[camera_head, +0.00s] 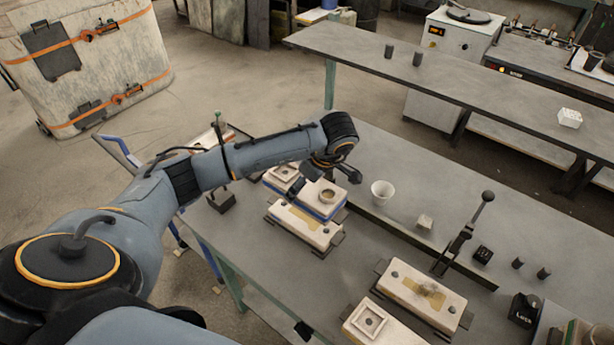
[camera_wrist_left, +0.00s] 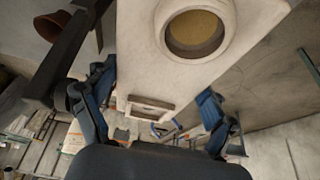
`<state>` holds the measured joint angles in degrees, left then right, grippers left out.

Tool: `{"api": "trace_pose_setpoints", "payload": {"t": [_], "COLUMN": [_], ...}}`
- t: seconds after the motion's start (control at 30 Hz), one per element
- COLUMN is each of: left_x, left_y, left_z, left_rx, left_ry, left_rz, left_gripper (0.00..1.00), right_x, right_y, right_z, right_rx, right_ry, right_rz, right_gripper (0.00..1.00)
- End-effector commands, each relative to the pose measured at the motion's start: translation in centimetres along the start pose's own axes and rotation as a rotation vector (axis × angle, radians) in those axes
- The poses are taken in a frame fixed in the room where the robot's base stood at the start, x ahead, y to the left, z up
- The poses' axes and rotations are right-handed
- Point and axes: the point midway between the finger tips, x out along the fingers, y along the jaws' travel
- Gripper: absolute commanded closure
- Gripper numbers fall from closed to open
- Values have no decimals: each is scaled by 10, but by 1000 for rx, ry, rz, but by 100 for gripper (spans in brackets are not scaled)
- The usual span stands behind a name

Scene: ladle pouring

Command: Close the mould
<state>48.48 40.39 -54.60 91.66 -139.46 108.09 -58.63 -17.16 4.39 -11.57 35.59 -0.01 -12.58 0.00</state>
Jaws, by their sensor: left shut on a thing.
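My left gripper (camera_head: 325,179) reaches over the near table from the left. It is shut on a pale mould half (camera_head: 312,196) with a round pouring hole, one finger on each side. In the left wrist view the gripper (camera_wrist_left: 155,84) has its blue fingers on both sides of this half (camera_wrist_left: 142,62), whose round hole faces the camera. A pale lower mould block (camera_head: 306,229) with dark side brackets lies just in front of it. I cannot tell whether the two touch. My right gripper is not in view.
Another pale mould block (camera_head: 425,293) and one with a square recess (camera_head: 369,321) lie to the right. A white cup (camera_head: 382,191), a small pale block (camera_head: 425,221) and an upright black lever (camera_head: 468,232) stand nearby. A long bench (camera_head: 470,80) runs behind.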

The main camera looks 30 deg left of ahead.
Motion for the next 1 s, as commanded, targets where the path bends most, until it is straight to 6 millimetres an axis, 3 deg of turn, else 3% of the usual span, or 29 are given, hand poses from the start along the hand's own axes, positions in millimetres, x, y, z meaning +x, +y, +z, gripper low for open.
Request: {"api": "trace_pose_setpoints", "payload": {"t": [0.37, 1.0], "left_x": [12, 62], "left_y": [1, 0], "left_z": [4, 25], "left_rx": [-5, -4], "left_ry": [2, 2], "left_rz": [2, 2], "left_gripper": [79, 79], "right_x": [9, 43], "right_y": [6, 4], "right_z": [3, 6], "right_rx": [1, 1], "right_ry": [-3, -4], "right_rz": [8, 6], "right_gripper": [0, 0]}}
